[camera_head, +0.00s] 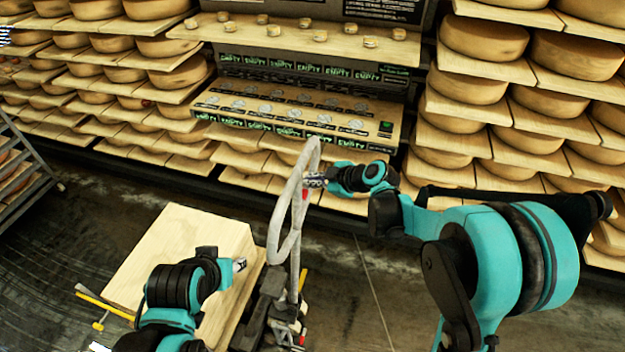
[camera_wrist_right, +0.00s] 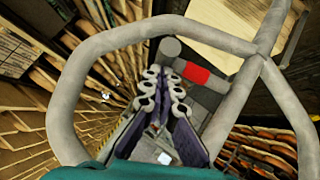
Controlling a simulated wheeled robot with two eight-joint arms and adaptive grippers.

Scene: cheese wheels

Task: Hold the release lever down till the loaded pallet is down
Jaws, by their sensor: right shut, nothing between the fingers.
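The grey loop handle (camera_head: 278,225) of a pallet truck stands upright in the head view. It also frames the right wrist view (camera_wrist_right: 62,100). A small lever with a red sleeve (camera_wrist_right: 196,73) sits inside the loop, and its red part shows in the head view (camera_head: 304,194). My right gripper (camera_head: 312,181) is shut and empty at the handle, its fingertips (camera_wrist_right: 166,85) close to the lever; contact cannot be told. My left gripper (camera_head: 240,264) is over the right part of the pale wooden load (camera_head: 170,245); its jaws are too small to read. The pallet underneath is hidden.
Shelves of cheese wheels (camera_head: 485,38) line the back and both sides. A console (camera_head: 300,112) with several "EMPTY" labels stands at the back centre. A metal rack (camera_head: 28,180) is at the left. Dark floor (camera_head: 370,290) is clear right of the truck.

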